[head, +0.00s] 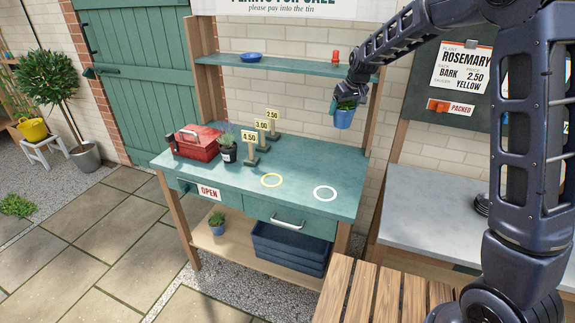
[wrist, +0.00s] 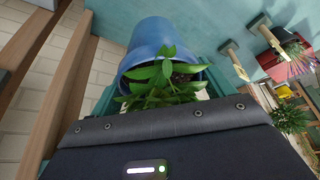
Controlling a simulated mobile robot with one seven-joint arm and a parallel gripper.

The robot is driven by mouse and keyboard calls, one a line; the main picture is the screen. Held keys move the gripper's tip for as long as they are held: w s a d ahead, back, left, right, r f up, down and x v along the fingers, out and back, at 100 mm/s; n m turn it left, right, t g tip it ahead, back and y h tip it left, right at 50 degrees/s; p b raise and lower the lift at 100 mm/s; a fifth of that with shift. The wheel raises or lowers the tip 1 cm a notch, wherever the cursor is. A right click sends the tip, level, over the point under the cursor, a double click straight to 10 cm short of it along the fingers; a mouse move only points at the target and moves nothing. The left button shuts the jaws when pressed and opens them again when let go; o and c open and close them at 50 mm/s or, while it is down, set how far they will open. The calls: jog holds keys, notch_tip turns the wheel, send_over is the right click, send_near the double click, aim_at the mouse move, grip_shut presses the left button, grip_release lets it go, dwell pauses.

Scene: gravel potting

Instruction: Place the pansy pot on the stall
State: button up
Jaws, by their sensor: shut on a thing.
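A blue pot (head: 343,119) with green leafy foliage is held in the air above the right back part of the green stall table (head: 300,205). No blooms show on it, so I cannot tell whether it is a pansy. My gripper (head: 346,103) is shut on this pot near its rim; the fingertips are small and partly hidden. In the wrist view the blue pot (wrist: 152,38) appears beyond the gripper's dark body, its leaves covering part of the rim.
A red toolbox (head: 195,142), a dark pot with a purple-flowered plant (head: 228,152) and price signs (head: 250,137) stand left and back. An upper shelf (head: 290,66) holds a blue dish (head: 251,57) and a red item. Blue crates (head: 290,248) sit below. The table's right front is clear.

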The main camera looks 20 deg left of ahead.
jog(key=shift+s+a+f, duration=0.1)
jog(key=shift+a, duration=0.05)
notch_tip(320, 180, down, 20)
jog(key=shift+r, duration=0.25)
dwell(0.3)
jog(key=o, duration=1.2)
jog(key=shift+f, duration=0.1)
jog(key=shift+o, duration=0.2)
